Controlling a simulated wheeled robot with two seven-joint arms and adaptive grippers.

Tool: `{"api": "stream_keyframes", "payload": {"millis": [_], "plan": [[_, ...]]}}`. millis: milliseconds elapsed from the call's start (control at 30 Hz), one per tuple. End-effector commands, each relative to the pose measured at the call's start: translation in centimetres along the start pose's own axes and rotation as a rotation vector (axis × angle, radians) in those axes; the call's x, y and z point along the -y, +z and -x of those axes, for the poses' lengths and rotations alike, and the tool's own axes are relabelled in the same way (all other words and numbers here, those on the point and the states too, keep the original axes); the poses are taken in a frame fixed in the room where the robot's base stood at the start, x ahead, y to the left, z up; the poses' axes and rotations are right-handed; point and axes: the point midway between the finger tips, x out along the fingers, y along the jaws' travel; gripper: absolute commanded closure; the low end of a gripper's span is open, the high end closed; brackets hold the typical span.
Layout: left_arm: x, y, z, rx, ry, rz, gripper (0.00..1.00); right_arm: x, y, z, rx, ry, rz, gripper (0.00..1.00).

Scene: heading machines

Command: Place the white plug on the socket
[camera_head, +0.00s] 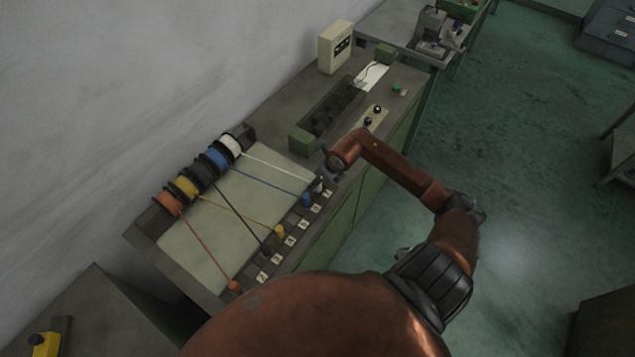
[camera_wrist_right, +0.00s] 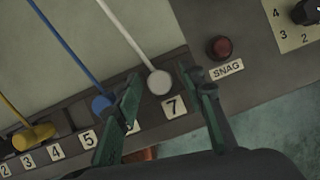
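The white plug (camera_wrist_right: 159,82) is a round white head on a white cord, on the dark socket strip behind label 7 (camera_wrist_right: 174,107) in the wrist view. I cannot tell whether it is seated in a socket. My right gripper (camera_wrist_right: 163,76) is open, with one green finger on each side of the white plug and visible gaps between. In the head view the right gripper (camera_head: 327,179) hangs over the far end of the strip and partly hides the white plug (camera_head: 318,187). My left gripper is not in view.
A blue plug (camera_wrist_right: 101,104) is close beside the left finger, near label 6. A yellow plug (camera_wrist_right: 34,134) is farther left. A red SNAG button (camera_wrist_right: 219,48) is right of the gripper. Coloured spools, including the white spool (camera_head: 231,146), line the panel's wall side.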

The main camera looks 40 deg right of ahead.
Motion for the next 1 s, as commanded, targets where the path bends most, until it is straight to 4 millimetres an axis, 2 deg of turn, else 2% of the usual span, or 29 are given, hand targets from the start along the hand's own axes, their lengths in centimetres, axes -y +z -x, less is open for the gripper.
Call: {"api": "stream_keyframes", "payload": {"millis": [300, 500, 700, 1000], "plan": [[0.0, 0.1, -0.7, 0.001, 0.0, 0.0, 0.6, 0.0, -0.1, 6.6, -0.001, -0.003, 0.004, 0.63], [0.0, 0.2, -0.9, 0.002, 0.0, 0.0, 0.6, 0.0, -0.1, 9.5, -0.002, -0.001, 0.003, 0.63], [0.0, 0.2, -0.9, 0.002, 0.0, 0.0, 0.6, -0.1, -0.1, 10.5, -0.002, 0.0, 0.001, 0.63], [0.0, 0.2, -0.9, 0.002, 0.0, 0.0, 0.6, -0.1, -0.1, 10.6, -0.002, 0.0, 0.001, 0.63]]}}
